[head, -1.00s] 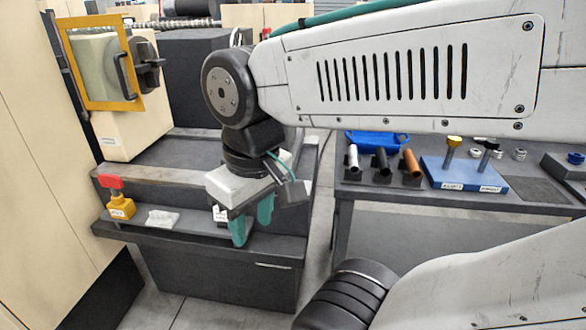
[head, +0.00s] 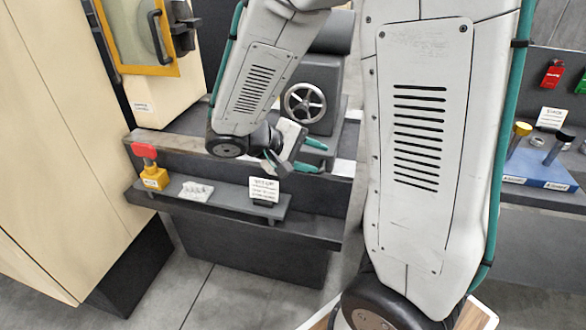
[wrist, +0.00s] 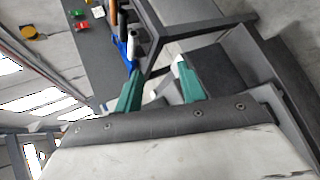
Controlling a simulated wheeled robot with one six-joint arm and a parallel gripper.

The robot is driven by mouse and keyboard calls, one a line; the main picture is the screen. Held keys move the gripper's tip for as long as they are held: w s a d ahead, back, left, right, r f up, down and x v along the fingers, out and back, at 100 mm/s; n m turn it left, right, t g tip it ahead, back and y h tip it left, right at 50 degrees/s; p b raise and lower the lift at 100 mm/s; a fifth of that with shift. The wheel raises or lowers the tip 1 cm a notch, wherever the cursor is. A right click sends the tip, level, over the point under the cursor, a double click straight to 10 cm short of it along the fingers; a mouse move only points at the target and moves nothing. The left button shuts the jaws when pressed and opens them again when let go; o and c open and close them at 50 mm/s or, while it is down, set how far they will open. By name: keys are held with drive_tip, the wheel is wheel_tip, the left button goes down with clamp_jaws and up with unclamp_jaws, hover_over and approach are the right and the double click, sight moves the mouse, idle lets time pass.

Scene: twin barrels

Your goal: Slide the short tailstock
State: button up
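A dark grey tailstock (head: 332,68) with a silver spoked handwheel (head: 305,103) stands on the machine bed in the head view, partly hidden behind my arm. Whether it is the short one I cannot tell. My gripper (head: 312,156) is open, its two green fingers apart, pointing right in front of the tailstock's lower part, below the handwheel. I cannot tell whether they touch it. In the wrist view the green fingers of my gripper (wrist: 158,82) are spread with nothing held between them.
A shelf (head: 230,197) along the bed's front carries a yellow block with a red top (head: 150,168), a pale toothed piece (head: 197,191) and a sign (head: 264,190). A yellow-framed door (head: 140,35) stands at upper left. A blue stand (head: 540,168) with knobbed pins is at right.

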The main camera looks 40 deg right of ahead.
drive_tip(key=w+a+f+n+t+h, duration=0.2)
drive_tip(key=w+f+n+t+h, duration=0.4)
drive_tip(key=w+f, duration=0.65)
drive_tip(key=shift+m+t+y, duration=0.5)
drive_tip(key=shift+m+y, duration=0.2)
drive_tip(key=shift+y, duration=0.2)
drive_tip(key=x, duration=0.5)
drive_tip(key=s+x, duration=0.1)
drive_tip(key=x, duration=0.1)
drive_tip(key=shift+w+d+f, duration=0.15)
drive_tip(key=shift+d+f, duration=0.3)
drive_tip(key=shift+f, duration=0.05)
clamp_jaws()
